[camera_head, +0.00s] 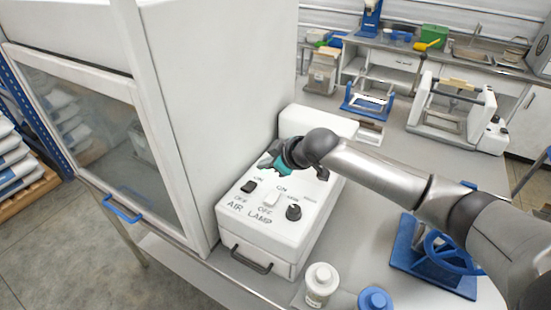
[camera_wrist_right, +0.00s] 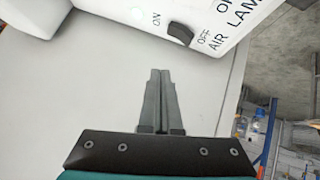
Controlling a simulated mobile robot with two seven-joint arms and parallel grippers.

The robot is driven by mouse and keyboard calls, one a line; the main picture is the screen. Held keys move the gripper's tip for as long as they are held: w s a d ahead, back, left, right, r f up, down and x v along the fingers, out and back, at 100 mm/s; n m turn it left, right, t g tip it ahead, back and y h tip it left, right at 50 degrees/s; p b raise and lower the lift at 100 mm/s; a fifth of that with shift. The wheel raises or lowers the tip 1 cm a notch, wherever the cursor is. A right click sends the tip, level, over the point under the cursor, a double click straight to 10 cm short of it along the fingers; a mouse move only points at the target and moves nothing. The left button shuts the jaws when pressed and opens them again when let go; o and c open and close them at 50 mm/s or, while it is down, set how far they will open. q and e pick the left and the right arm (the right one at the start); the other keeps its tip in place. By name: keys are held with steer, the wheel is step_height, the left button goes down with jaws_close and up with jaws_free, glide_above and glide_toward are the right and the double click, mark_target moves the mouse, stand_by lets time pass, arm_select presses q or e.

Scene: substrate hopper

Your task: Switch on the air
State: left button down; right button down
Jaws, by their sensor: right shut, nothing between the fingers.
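The white control box (camera_head: 255,222) stands beside the tall white cabinet. Its sloped top carries a black rocker switch (camera_head: 250,186) above the word AIR, with ON and OFF marks. The black switch also shows in the wrist view (camera_wrist_right: 180,33), between ON and OFF; I cannot tell which way it is tipped. My right gripper (camera_head: 268,163) is shut and empty, over the far part of the box top. In the wrist view its closed fingers (camera_wrist_right: 160,72) show below the switch, apart from it. My left gripper is out of view.
A black knob (camera_head: 293,212) is on the box, and a dark handle (camera_head: 251,260) is on its front. The cabinet (camera_head: 205,110) rises close on the left. A white jar (camera_head: 320,283), a blue-lidded jar (camera_head: 375,299) and a blue handwheel device (camera_head: 435,255) stand nearby.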

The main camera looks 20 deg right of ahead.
steer(key=shift+d+v, duration=0.2)
steer(key=shift+v, duration=0.8)
steer(key=shift+d+v, duration=0.15)
steer(key=shift+v, duration=0.85)
steer(key=shift+w, duration=0.15)
